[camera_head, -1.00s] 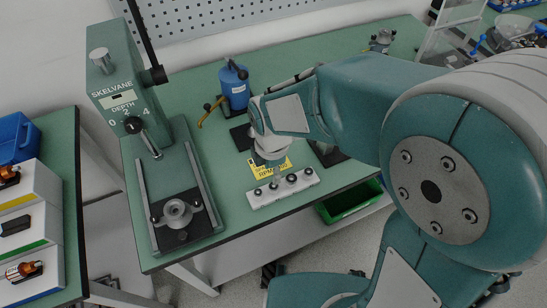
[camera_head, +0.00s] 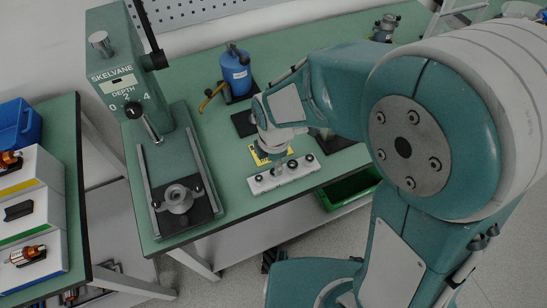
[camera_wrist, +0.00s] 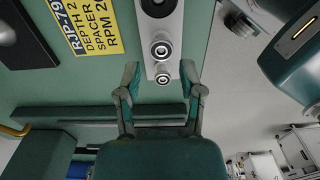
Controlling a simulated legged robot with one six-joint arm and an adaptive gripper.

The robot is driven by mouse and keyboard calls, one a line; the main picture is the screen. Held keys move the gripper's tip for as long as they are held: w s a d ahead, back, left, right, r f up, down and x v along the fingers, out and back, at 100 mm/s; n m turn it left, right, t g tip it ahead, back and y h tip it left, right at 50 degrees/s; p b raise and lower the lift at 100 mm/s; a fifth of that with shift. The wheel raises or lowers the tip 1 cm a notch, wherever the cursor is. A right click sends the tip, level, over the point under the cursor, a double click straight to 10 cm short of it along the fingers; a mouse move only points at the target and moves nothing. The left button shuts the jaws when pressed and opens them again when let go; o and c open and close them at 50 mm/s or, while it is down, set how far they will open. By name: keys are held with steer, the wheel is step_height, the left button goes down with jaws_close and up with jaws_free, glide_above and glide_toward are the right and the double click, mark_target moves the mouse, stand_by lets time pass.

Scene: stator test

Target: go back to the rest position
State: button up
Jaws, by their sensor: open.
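My gripper (camera_wrist: 160,80) is open in the wrist view, its two dark green fingers apart. The near end of a white block with round dark-and-light pegs (camera_wrist: 164,42) shows between and beyond the fingertips. I cannot tell whether they touch. In the head view my arm reaches in from the right, and the gripper (camera_head: 276,152) points down over the back edge of this white block (camera_head: 262,185). Its fingers are small and partly hidden there. Nothing shows held between the fingers.
A yellow label (camera_wrist: 88,24) lies beside the block. A blue bottle-like device (camera_head: 236,76) stands behind, with a brown curved handle. The green Skelvane depth machine (camera_head: 120,82) stands at the left. A green bin (camera_head: 350,187) sits below the bench's front edge.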

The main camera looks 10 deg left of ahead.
steer(key=shift+f, duration=1.5)
steer(key=c, duration=0.4)
steer(key=shift+r, duration=1.45)
